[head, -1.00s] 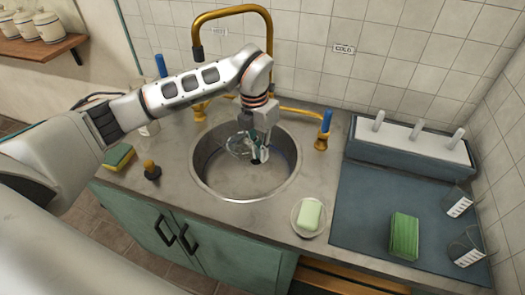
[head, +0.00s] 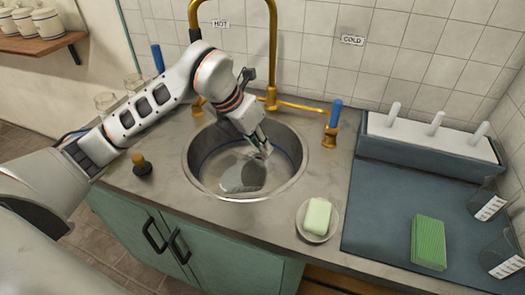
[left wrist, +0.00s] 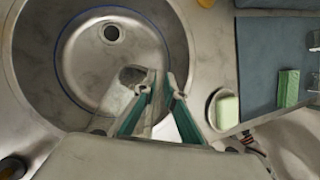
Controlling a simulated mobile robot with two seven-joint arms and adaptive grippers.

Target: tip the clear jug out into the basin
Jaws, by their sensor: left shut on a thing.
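The clear jug (head: 243,174) is inside the round steel basin (head: 294,180), tilted over, its see-through body hard to tell from the metal. My left gripper (head: 262,148) reaches down into the basin from the back and is shut on the jug's right side. In the left wrist view the gripper's green-sided fingers (left wrist: 165,95) close on the jug (left wrist: 122,96), which lies left of them over the basin floor. The drain (left wrist: 111,33) shows beyond it. I cannot tell whether liquid is in the jug. My right gripper is not in view.
A brass tap (head: 272,60) arches behind the basin, with a blue-handled valve (head: 334,117) on the right. A soap dish (head: 301,222) sits close to the basin's front right. A brass-knobbed stopper (head: 141,164) stands left. A green sponge (head: 428,242) lies on the blue mat (head: 375,215).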

